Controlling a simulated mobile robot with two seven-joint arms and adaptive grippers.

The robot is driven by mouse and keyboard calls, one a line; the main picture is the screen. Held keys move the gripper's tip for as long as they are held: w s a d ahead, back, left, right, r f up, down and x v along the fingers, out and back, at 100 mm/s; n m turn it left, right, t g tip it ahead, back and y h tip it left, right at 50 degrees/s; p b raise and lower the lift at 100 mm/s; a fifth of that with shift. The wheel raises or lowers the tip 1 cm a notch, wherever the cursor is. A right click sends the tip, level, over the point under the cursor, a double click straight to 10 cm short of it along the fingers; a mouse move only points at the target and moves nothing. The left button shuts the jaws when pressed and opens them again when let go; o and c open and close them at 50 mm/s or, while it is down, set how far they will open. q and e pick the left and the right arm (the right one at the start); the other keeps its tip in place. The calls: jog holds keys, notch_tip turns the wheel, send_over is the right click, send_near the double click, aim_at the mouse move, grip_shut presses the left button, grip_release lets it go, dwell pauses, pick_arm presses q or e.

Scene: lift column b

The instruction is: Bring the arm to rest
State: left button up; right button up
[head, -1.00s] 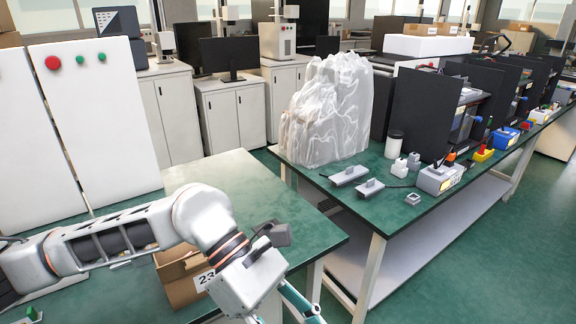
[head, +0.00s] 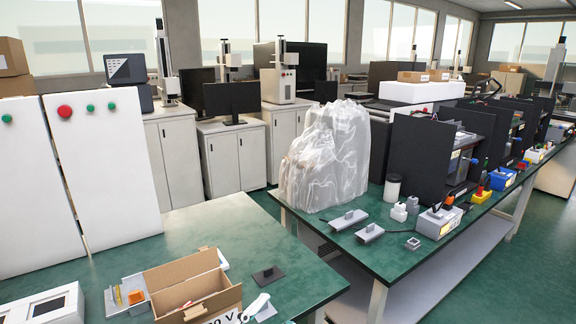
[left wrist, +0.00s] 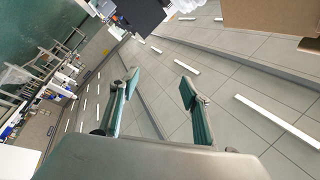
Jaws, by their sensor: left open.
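My left gripper (left wrist: 158,92) shows in the left wrist view with its two teal-and-grey fingers spread apart and nothing between them. That view is turned over, with ceiling panels and light strips behind the fingers. In the head view only a small white and teal piece of my arm shows at the bottom edge, beside the cardboard box; the gripper itself is out of that view. My right gripper is in neither view.
An open cardboard box (head: 172,279) stands on the near green table (head: 228,228), beside a small tray of parts (head: 127,296) and a dark flat block (head: 268,275). A plastic-wrapped heap (head: 328,160) and several devices stand on the far bench (head: 385,255). White cabinets (head: 108,165) stand at left.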

pick_arm(q)
jog(key=s+a+f+n+g+y, duration=0.1)
jog(key=s+a+f+n+y, duration=0.2)
jog(key=f, duration=0.5)
jog(key=s+a+f+n+g+y, duration=0.1)
jog(key=a+f+n+y, duration=0.4)
jog(key=f, duration=0.3)
jog(key=s+a+f+n+g+y, duration=0.1)
jog(key=s+a+f+n+g, duration=0.1)
jog(key=s+a+f, duration=0.2)
jog(key=s+a+f+n+g+y, duration=0.1)
jog(key=s+a+f+n+g, duration=0.1)
jog(key=s+f, duration=0.6)
notch_tip(320, 180, down, 3)
jog(key=a+n, duration=0.1)
jog(key=a, duration=0.1)
jog(key=shift+a+r+p, duration=0.2)
jog(key=shift+a+p, duration=0.1)
jog(key=shift+a, duration=0.1)
